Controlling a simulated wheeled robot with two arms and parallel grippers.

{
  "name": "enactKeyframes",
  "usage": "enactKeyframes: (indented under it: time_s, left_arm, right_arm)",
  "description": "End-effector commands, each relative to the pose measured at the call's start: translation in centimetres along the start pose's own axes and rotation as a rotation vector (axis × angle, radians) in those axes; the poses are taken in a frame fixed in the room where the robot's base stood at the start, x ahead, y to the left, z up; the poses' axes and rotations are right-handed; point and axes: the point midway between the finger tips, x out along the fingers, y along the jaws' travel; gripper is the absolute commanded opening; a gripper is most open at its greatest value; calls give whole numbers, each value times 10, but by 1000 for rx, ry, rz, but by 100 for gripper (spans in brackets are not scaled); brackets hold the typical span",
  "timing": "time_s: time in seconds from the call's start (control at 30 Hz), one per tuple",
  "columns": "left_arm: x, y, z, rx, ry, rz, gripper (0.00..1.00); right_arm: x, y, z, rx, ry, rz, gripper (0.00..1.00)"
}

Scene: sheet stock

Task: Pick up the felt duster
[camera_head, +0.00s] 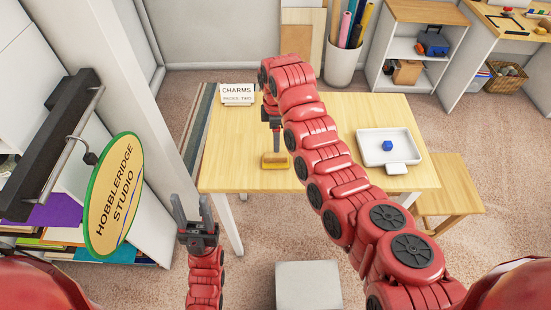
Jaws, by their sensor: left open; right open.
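The felt duster (274,160), a small yellow block with a darker edge, lies on the light wooden table (240,180) near its front edge, left of the middle. My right gripper (276,150) points down directly above the duster, close to it. Its jaws are open, but I cannot tell whether the fingertips touch the duster or straddle it. My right arm covers part of the table. My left gripper (191,206) is open and empty, pointing up in front of the table's left front corner, well away from the duster.
A white tray (372,157) with a blue cube (388,145) stands on the table's right side, with a small white item (397,168) at its corner. A CHARMS card (238,94) stands at the back left. An oval sign (113,195) is near my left arm. A bench (455,185) stands right.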

Motion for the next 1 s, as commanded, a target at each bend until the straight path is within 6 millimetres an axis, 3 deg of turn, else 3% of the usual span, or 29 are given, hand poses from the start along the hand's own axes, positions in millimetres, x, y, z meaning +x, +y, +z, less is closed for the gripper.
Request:
enactKeyframes:
  time_s: [0.2, 0.67, 0.8, 1.0]
  left_arm:
    - [18, -1, -3, 0, 1, 0, 50]
    - [44, -2, -8, 0, 1, 0, 50]
    - [39, -2, -7, 0, 1, 0, 50]
    - [39, -2, -7, 0, 1, 0, 50]
  right_arm:
    - [31, -2, 0, -1, 0, -6, 65]
    - [65, -2, -2, -1, -2, -6, 65]
    - [81, -1, -2, -2, -3, -5, 65]
    - [90, -1, -2, 0, 0, -1, 65]
